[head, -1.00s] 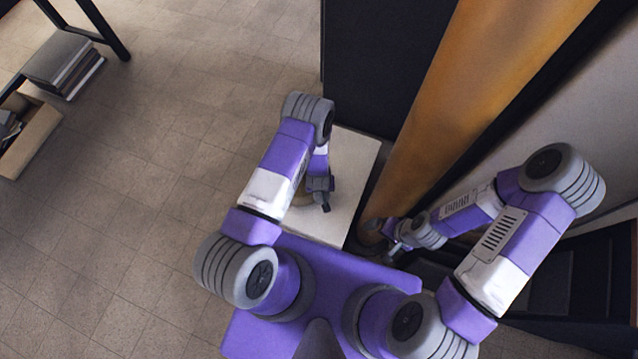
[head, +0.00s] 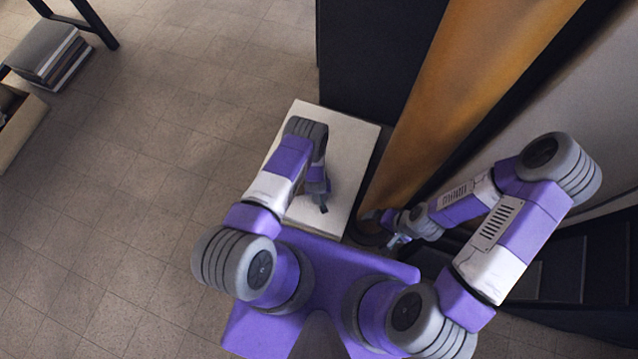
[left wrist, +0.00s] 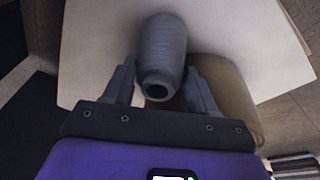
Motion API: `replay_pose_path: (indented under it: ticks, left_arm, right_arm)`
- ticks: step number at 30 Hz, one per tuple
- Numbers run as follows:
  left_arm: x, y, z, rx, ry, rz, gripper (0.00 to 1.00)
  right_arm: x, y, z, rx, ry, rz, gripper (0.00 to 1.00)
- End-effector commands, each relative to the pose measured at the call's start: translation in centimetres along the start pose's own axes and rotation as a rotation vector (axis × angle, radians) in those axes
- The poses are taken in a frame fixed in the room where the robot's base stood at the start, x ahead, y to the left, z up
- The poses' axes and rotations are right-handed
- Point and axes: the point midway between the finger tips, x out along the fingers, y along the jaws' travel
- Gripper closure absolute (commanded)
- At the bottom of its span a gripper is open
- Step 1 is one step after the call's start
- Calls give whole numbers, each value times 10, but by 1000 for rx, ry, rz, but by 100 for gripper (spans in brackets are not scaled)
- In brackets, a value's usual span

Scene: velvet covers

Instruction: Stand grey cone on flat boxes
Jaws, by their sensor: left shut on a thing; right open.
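My left gripper (left wrist: 160,88) is shut on the grey cone (left wrist: 163,45), whose small dark opening faces the left wrist camera. In the head view my left gripper (head: 322,205) is over the white top; the cone cannot be made out there. What look like the flat boxes are a stack (head: 50,55) with a grey top and light and dark layers, on the floor at the upper left. A stack edge also shows in the left wrist view (left wrist: 296,166). My right gripper (head: 394,241) is open and empty, low beside the orange-brown panel.
A white-topped stand (head: 352,140) is in front of me, against a dark cabinet (head: 370,60). A tan rounded object (left wrist: 232,95) is beside the cone in the left wrist view. An orange-brown panel (head: 470,80) stands at right. A tan box (head: 18,135) is at far left. Floor between is clear.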

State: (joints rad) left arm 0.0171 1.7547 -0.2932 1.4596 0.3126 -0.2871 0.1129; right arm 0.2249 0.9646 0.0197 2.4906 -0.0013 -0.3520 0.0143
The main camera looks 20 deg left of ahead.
Motion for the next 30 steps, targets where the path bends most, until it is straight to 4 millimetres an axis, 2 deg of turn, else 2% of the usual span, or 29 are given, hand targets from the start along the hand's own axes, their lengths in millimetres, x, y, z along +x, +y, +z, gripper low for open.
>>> replay_pose_path:
  ticks: [9, 10, 14, 25, 30]
  left_arm:
    - [2, 0, 0, 0, 0, 0, 100]
    - [1, 0, 0, 0, 0, 0, 39]
    - [1, 0, 0, 0, 0, 0, 19]
    - [-3, 0, -1, -1, 0, 0, 18]
    - [-33, 1, -2, -1, 0, 0, 18]
  right_arm:
    - [-1, 0, 0, 0, 0, 0, 0]
    - [-1, 0, 0, 0, 0, 0, 0]
    - [-1, 0, 0, 0, 0, 0, 0]
    - [-1, -1, 0, 0, 0, 0, 0]
    - [-17, -6, 1, 0, 0, 0, 0]
